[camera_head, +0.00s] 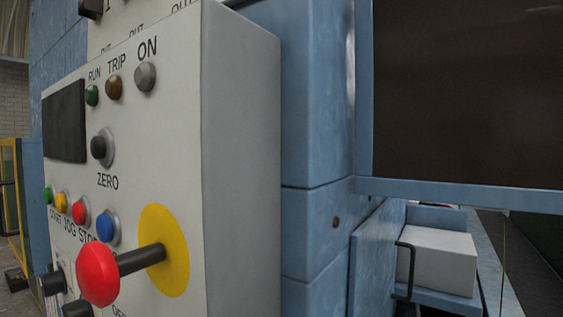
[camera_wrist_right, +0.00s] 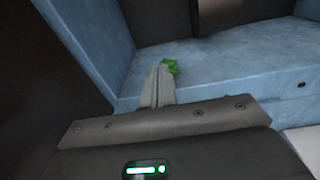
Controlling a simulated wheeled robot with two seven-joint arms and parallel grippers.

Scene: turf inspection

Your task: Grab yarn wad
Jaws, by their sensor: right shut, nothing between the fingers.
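A small green wad, likely the yarn wad (camera_wrist_right: 171,66), lies on a blue surface in the right wrist view. It is just beyond and slightly right of the fingertips. My right gripper (camera_wrist_right: 160,70) is shut with nothing between its fingers. The fingers partly overlap the wad in the picture, and I cannot tell whether they touch it. The head view shows neither the wad nor either gripper.
A light grey control box (camera_head: 240,150) with buttons and a red knob (camera_head: 98,274) on a lever fills the left of the head view. Blue machine panels (camera_head: 315,130) stand behind it. A white block (camera_head: 440,262) sits low at right.

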